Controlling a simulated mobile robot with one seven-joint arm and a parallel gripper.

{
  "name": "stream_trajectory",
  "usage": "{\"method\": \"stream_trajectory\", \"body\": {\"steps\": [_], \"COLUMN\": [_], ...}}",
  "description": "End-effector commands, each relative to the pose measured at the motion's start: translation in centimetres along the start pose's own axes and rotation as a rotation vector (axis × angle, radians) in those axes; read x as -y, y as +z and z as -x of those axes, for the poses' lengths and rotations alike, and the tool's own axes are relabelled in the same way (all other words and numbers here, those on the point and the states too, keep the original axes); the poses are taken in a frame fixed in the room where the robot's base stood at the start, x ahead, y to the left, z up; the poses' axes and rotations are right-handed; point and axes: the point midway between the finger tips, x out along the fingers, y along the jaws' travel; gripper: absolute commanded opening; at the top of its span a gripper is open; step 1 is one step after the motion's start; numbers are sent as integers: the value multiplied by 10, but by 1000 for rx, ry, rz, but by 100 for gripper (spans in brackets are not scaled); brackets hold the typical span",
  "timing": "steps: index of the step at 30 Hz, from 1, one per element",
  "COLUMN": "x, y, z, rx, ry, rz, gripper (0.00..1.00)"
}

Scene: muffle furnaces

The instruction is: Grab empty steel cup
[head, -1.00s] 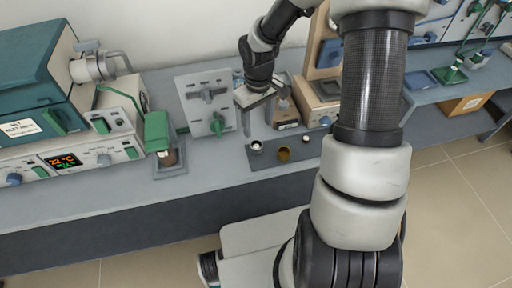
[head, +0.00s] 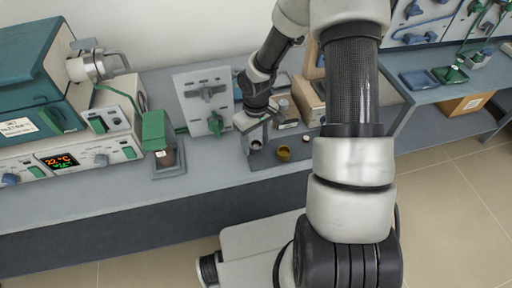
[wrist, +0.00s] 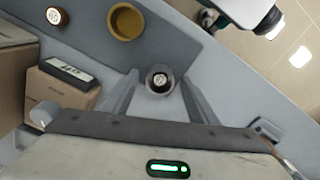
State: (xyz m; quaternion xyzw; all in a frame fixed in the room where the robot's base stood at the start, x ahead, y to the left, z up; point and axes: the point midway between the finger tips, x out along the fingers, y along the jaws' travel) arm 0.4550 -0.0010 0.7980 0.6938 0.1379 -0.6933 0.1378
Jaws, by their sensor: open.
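A small steel cup (wrist: 160,78) with a pale rim and dark inside stands between the tips of my gripper's fingers (wrist: 159,84) in the wrist view. A pale mark shows inside it; I cannot tell what it is. My gripper is open, one finger on each side, with no clear contact on the cup. In the head view, my gripper (head: 257,131) points down over the cup (head: 256,146), which it partly hides. A brass-coloured cup (head: 284,153) stands just to the right; it also shows in the wrist view (wrist: 126,21).
A small brown piece with a white top (wrist: 56,16) stands beyond the brass cup. A brown box with a display (wrist: 63,86) is left of my gripper in the wrist view. A grey upright panel (head: 205,101) stands left. The bench front (head: 100,205) is clear.

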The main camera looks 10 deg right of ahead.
Motion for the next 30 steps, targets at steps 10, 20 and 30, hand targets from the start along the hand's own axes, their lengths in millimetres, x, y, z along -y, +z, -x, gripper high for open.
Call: {"method": "stream_trajectory", "body": {"steps": [10, 20, 30], "x": [0, -1, -1], "y": [0, 0, 0], "z": [0, 18, 84], "rx": [0, -2, -2], "ry": [0, 2, 2], "rz": [0, 1, -1], "gripper": [8, 8, 8]}}
